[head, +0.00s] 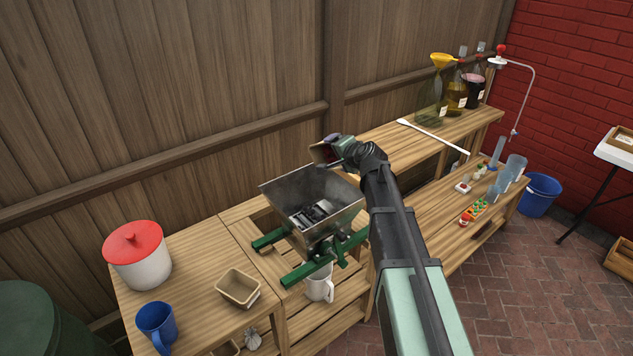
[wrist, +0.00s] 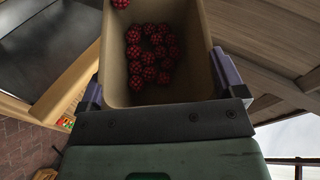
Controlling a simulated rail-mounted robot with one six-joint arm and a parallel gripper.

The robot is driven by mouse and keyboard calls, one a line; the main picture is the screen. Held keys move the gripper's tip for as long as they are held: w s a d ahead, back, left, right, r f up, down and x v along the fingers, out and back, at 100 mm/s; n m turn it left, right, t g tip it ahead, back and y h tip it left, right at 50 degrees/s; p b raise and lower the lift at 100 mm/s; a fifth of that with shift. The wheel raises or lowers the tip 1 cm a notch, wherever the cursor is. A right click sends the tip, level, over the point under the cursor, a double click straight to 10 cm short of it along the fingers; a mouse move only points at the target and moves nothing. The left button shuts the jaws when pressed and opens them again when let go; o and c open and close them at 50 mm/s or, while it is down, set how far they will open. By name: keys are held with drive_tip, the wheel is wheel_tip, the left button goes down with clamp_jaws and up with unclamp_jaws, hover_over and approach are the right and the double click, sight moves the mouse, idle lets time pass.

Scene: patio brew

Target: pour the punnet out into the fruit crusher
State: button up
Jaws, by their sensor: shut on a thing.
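My gripper (head: 336,146) is shut on a tan punnet (head: 321,153), which sits above the back right rim of the fruit crusher (head: 313,198). In the wrist view the gripper's purple-sided fingers clasp the punnet (wrist: 117,60) on both sides. Several red raspberries (wrist: 150,52) lie inside it, and one shows at its far end. The punnet looks tilted; the exact angle is hard to tell. The crusher has a grey metal hopper with dark rollers and a green frame. I see no berries in the hopper. Part of the hopper also shows in the wrist view (wrist: 45,40).
An empty tan punnet (head: 238,290), a blue mug (head: 157,326) and a red-lidded white crock (head: 136,258) stand on the left bench. A white jug (head: 319,284) is below the crusher. Bottles (head: 457,92) and a long paddle (head: 432,136) are on the back bench at right.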

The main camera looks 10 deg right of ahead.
drive_tip(key=shift+s+a+n+t+h+b, duration=0.5)
drive_tip(key=shift+s+a+n+t+b, duration=0.5)
drive_tip(key=shift+a+n+t+b, duration=0.3)
idle(2.4)
